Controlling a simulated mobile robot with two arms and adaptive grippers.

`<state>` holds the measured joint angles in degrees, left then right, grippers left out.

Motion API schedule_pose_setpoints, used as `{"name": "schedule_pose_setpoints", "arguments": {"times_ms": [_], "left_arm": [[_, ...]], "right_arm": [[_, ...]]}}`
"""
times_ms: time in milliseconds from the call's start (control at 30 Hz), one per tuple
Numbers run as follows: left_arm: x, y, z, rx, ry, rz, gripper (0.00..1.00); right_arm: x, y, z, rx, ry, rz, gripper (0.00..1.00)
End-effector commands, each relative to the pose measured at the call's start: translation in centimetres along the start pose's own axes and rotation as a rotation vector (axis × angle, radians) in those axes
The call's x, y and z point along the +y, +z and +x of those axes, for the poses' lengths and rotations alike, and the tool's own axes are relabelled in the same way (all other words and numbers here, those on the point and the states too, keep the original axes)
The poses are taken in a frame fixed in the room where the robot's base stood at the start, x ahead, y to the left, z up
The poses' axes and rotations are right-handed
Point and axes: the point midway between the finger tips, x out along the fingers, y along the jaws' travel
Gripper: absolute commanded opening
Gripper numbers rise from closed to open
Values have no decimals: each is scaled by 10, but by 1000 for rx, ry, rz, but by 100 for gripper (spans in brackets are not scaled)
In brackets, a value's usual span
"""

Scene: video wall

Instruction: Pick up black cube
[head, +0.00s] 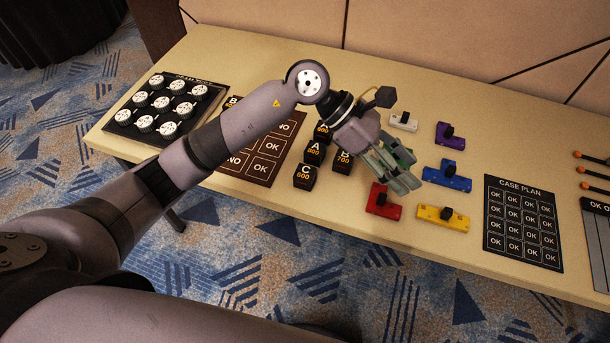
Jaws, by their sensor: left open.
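Several black cubes with white letters and orange numbers stand close together on the table (240,62) in the head view: cube A (315,152), cube B (343,161), cube C (305,177) and one more (322,132) partly hidden behind my left arm. My left gripper (402,180) is open and empty, just right of the cubes and apart from them. Its fingers point down and right, above the area between the cubes and the coloured blocks. My right gripper is not in view.
Red (380,203), yellow (463,220), blue (440,177), purple (456,143) and white (398,125) blocks with black knobs lie to the right; a green one is mostly hidden. A brown OK/NO board (262,168), dial panel (165,105) and case plan (523,222) lie around.

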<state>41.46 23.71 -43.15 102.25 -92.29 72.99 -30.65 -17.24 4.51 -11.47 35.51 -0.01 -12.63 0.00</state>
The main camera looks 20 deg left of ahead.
Motion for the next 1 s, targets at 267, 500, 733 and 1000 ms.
{"name": "schedule_pose_setpoints", "arguments": {"times_ms": [267,500,733,1000], "left_arm": [[60,-98,-107,767,131,151,50],[70,-119,-154,984,163,129,50],[76,-154,-132,987,158,125,50],[87,-199,-101,983,159,128,50]], "right_arm": [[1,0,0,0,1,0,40],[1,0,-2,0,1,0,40],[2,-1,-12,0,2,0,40],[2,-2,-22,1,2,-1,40]]}}
